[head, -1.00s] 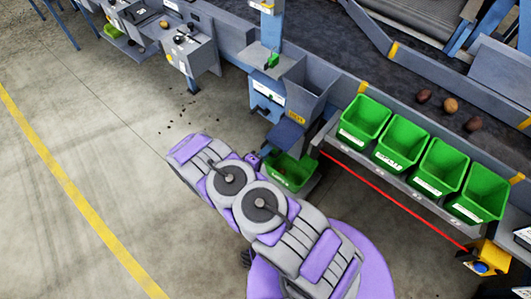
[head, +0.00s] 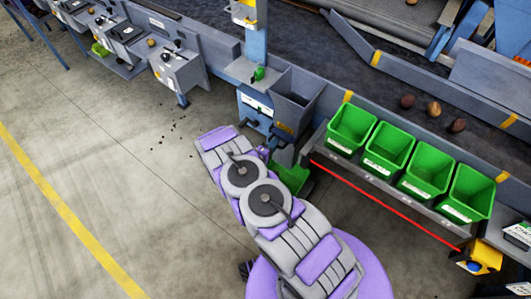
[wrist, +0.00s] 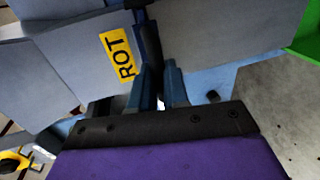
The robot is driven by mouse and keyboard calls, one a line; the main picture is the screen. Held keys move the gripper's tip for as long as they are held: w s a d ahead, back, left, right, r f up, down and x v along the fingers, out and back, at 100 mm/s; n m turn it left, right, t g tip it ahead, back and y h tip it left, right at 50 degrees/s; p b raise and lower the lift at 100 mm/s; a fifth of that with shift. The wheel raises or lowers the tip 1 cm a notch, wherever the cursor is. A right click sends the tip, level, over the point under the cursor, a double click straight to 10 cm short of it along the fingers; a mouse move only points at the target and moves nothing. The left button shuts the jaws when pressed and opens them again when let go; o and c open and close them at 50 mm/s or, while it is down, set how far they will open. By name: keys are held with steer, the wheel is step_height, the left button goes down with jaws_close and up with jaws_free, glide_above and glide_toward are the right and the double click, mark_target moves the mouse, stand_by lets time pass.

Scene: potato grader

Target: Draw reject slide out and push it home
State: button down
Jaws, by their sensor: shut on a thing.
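The grey chute box (head: 292,98) stands at the front of the grader, with a yellow label low on it. In the wrist view, the yellow ROT label (wrist: 119,54) is on its grey face. My gripper (wrist: 160,88) is in front of that face, its two blue fingers shut on a narrow dark bar (wrist: 148,42), which looks like the reject slide's handle. The slide's plate cannot be made out clearly. In the head view my arm covers the fingers and most of the space under the chute.
A green bin (head: 292,176) sits on the floor under the chute, partly behind my arm. Several green bins line the shelf (head: 395,187) at right, with a red line along its edge. A grey box unit (head: 178,70) stands to the left. The floor at left is mostly clear.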

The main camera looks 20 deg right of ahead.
steer(key=shift+s+d+f, duration=0.25)
steer(key=shift+s+d, duration=0.05)
steer(key=shift+d, duration=0.15)
steer(key=c, duration=1.5)
jaws_free()
steer(key=shift+d+g, duration=0.25)
steer(key=shift+g, duration=0.05)
steer(key=shift+o, duration=0.7)
steer(key=shift+w+d+f, duration=0.15)
steer(key=shift+w+d, duration=0.05)
steer(key=shift+d, duration=0.1)
steer(key=shift+o, duration=0.8)
steer(key=shift+d, duration=0.15)
steer(key=shift+w+a+r, duration=0.3)
steer(key=shift+a, duration=0.35)
steer(key=p+v, duration=0.2)
steer(key=v, duration=1.5)
steer(key=shift+s+d+f, duration=0.2)
steer(key=shift+s+f, duration=0.2)
steer(key=shift+s, duration=0.05)
